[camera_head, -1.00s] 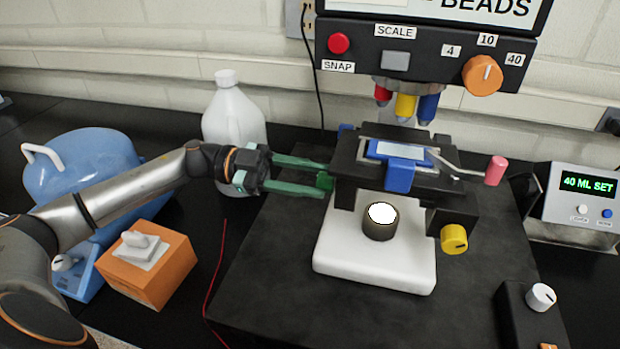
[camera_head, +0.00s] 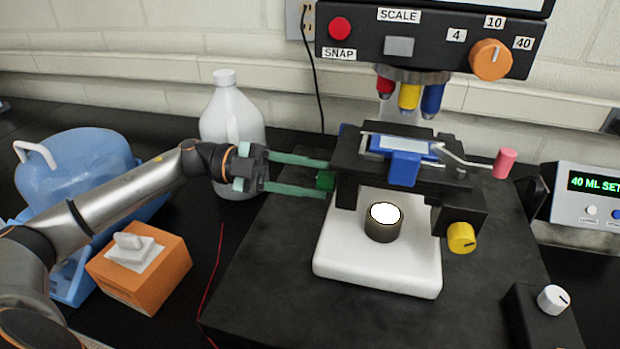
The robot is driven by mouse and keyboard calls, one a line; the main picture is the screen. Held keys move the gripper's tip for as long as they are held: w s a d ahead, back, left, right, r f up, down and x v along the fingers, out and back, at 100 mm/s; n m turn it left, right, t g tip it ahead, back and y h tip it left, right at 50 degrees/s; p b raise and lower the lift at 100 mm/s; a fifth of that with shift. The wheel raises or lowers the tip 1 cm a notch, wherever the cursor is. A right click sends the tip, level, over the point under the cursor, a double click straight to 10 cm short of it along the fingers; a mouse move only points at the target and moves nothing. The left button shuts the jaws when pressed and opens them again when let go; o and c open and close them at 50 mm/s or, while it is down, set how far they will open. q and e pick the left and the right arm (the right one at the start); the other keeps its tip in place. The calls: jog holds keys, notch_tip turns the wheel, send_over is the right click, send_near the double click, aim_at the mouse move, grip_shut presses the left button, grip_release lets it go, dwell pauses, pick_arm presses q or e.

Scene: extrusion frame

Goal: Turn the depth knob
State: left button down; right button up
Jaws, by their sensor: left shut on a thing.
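A black microscope stage (camera_head: 350,165) stands over a white base (camera_head: 375,262). No label shows which one is the depth knob. The fingertips partly hide the knob. My right gripper is out of view.
A white jug (camera_head: 232,130) stands behind my left arm. A blue container (camera_head: 75,170) and an orange box (camera_head: 140,268) stand at the left. A pink-ended lever (camera_head: 504,163) sticks out right of the stage. An orange scale knob (camera_head: 491,59) is above.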

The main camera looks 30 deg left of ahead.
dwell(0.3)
pick_arm(q)
jog(key=shift+c, duration=2.2)
grip_release()
jog(key=s+d+r+b, duration=0.6)
jog(key=s+r+b, duration=0.3)
jog(key=s+r, duration=0.3)
jog(key=shift+s+d+r, duration=0.2)
jog(key=shift+s+r, duration=0.05)
jog(key=shift+r, duration=0.25)
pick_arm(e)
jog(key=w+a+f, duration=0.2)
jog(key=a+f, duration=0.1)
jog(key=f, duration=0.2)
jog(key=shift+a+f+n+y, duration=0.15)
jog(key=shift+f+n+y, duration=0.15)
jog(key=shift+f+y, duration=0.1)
